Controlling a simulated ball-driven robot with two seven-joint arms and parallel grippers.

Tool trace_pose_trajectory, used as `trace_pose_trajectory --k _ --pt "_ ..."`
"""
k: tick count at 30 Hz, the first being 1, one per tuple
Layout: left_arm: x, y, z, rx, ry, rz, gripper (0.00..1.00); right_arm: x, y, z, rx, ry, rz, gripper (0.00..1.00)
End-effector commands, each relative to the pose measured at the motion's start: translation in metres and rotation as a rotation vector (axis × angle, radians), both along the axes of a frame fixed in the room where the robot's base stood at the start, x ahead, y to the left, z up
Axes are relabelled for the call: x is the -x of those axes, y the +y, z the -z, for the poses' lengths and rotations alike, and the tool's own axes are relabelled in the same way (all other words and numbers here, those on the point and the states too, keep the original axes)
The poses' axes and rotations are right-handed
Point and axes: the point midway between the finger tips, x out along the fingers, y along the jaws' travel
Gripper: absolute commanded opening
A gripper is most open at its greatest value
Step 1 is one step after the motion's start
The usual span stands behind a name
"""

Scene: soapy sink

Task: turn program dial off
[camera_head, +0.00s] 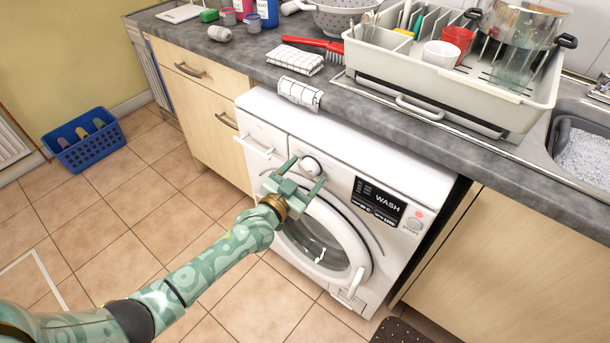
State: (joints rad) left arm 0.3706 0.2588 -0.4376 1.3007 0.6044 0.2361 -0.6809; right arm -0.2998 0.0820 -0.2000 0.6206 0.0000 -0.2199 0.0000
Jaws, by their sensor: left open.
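The white washing machine (400,172) stands under the counter. Its round white program dial (311,165) is on the upper front panel, left of the black display (378,202) that reads WASH. My left gripper (307,171) is open, with one finger on each side of the dial. I cannot tell whether the fingers touch it. The dial's pointer is too small to read. The round door (368,262) is closed, partly behind my gripper. A small red button (418,214) sits right of the display. My right gripper is not in view.
A dish rack (440,105) stands near the sink.

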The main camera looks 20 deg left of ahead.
Motion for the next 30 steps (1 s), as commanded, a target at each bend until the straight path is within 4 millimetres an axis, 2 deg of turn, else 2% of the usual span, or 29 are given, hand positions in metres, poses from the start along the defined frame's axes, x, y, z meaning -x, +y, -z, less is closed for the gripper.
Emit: trace_pose_trajectory --k 7,8,12,13,22,30 --pt "-0.0014 -0.0005 -0.0008 0.0 0.0 0.0 0.69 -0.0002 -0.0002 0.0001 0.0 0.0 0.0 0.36" --pt "-0.0013 -0.0005 -0.0008 0.0 0.0 0.0 0.66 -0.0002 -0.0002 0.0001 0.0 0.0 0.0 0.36" --pt "-0.0012 -0.0005 -0.0007 0.0 0.0 0.0 0.27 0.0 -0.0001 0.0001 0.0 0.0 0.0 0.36" --pt "-0.0012 -0.0005 -0.0007 0.0 0.0 0.0 0.25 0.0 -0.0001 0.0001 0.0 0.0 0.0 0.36" --pt "-0.001 -0.0003 -0.0012 0.022 0.007 0.0 0.25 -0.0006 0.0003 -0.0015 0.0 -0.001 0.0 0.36" --pt "-0.0012 -0.0004 -0.0031 0.152 0.055 0.001 0.25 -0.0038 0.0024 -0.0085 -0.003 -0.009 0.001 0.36"
